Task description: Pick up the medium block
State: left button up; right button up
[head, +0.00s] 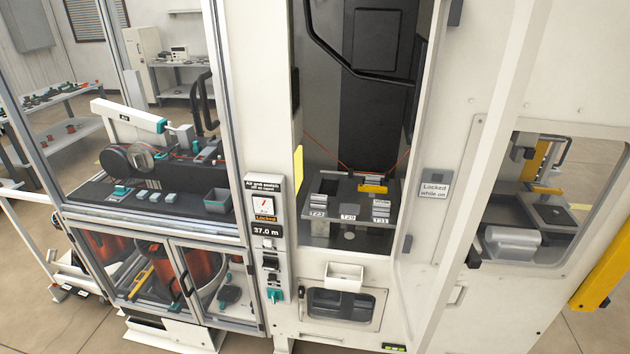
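Neither of my grippers shows in the head view. Three small grey-and-teal blocks sit in a row on the dark bench behind the left window: a left one (121,191), a middle one (142,197) and a right one (171,198). They look close in size, and I cannot tell which is the medium block. In the centre bay, stacks of light plates stand on a shelf with labels T23 (318,214), T29 (348,217) and T31 (381,220).
A grey open bin (217,201) stands right of the blocks. A panel (264,205) reads "Locked" and 37.0 m. A white tray (344,276) juts out below the centre bay. A sign (434,190) reads "Locked while on". Window frames and glass surround the left bench.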

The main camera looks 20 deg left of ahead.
aim_at(371, 180)
jog(key=i+j+u, duration=0.2)
jog(key=j+u, duration=0.2)
jog(key=i+j+u, duration=0.25)
jog(key=u, duration=0.15)
